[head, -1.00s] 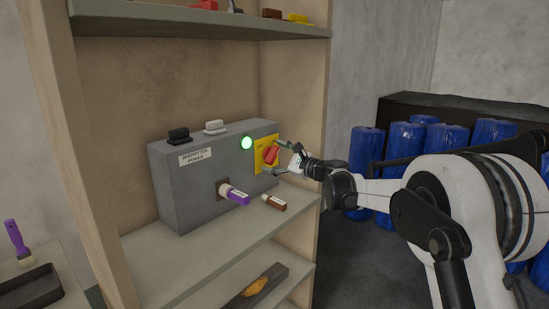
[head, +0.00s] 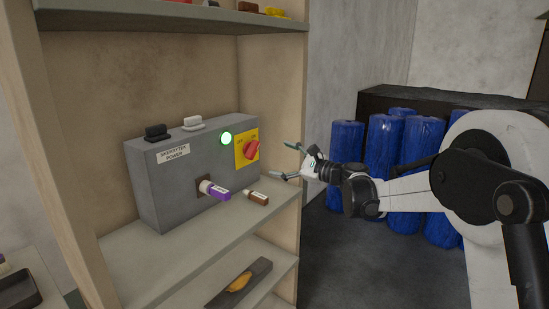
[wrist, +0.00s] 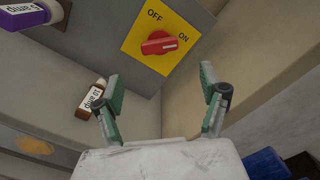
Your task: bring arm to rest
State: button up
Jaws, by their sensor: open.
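The switch sits on a yellow plate (head: 240,157) on the grey power box (head: 165,210). In the wrist view the red knob (wrist: 160,43) lies ahead between the two open fingers (wrist: 160,95), its white mark toward ON. A green lamp (head: 226,138) on the box is lit.
A purple-ended plug (head: 217,193) sticks out of the box front. The shelf's right side panel (head: 289,130) stands close to my gripper. Blue rolls (head: 385,145) stand behind my arm.

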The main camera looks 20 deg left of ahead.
jog(key=shift+s+d, duration=0.1)
jog(key=shift+d, duration=0.1)
jog(key=s+d+r+n+h, duration=0.2)
jog(key=s+d+n+h, duration=0.55)
jog(key=s+d, duration=1.1)
jog(key=s+d+f+n+h, duration=0.2)
jog(key=s+d+f+h, duration=0.2)
jog(key=s+d, duration=0.7)
jog(key=s+d+f+n+t+h, duration=0.1)
jog(key=s+d+f+n+h, duration=0.2)
jog(key=s+d, duration=0.8)
jog(key=s+f+h, duration=0.2)
jog(key=s+f, duration=0.1)
jog(key=f, duration=0.1)
jog(key=shift+s+d+n, duration=0.25)
jog(key=shift+n, duration=0.1)
jog(key=shift+h, duration=0.25)
